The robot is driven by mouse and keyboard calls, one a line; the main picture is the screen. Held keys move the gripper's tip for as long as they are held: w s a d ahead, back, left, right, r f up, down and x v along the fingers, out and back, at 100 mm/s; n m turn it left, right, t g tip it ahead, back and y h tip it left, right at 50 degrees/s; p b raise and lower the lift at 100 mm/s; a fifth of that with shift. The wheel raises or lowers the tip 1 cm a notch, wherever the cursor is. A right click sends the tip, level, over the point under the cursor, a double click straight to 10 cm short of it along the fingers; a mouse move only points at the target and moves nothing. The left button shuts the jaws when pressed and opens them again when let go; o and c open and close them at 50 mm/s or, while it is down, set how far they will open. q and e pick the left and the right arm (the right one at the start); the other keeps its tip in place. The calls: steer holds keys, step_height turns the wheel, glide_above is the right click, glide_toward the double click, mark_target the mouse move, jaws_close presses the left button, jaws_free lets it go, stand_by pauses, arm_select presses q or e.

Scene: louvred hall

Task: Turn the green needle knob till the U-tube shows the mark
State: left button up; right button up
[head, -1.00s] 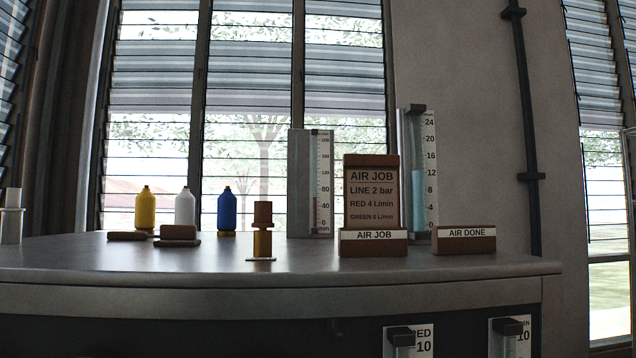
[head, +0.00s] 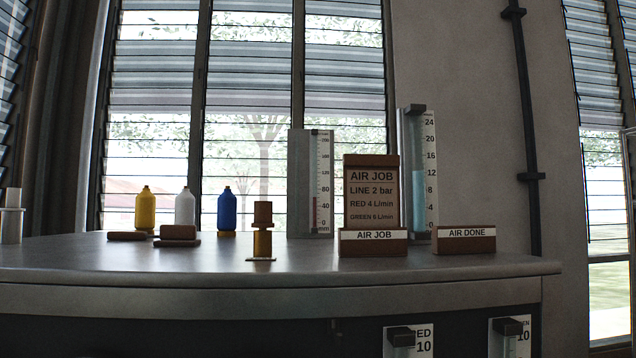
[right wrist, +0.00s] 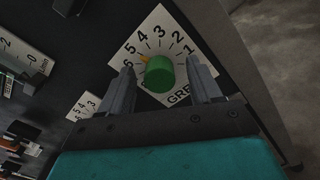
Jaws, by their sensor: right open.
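The green needle knob (right wrist: 160,74) sits on a white dial plate (right wrist: 154,45) in the right wrist view. Its orange pointer is turned toward the 5. My right gripper (right wrist: 158,71) is open, one finger on each side of the knob, with gaps showing. In the head view a tall gauge (head: 417,140) marked up to 24 holds a pale blue column reaching about 12. A second gauge (head: 311,180) in mm has a short dark red column low on its scale. I cannot tell which is the U-tube. My left gripper is not in view.
The AIR JOB board (head: 371,185) reads line 2 bar, red 4 L/min, green 6 L/min. The AIR DONE block (head: 464,240) stands right of it. Yellow (head: 145,210), white (head: 185,209) and blue (head: 227,211) bottles stand left. Two flow gauges show partly below the bench top (head: 300,265).

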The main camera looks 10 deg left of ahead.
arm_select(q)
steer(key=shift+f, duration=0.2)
arm_select(e)
steer(key=v, duration=0.7)
arm_select(q)
steer(key=b, duration=0.1)
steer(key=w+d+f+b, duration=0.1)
steer(key=b, duration=0.1)
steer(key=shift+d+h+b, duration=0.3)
arm_select(e)
steer(key=v, duration=1.3)
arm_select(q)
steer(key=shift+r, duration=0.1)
arm_select(e)
steer(key=shift+a+r, duration=0.1)
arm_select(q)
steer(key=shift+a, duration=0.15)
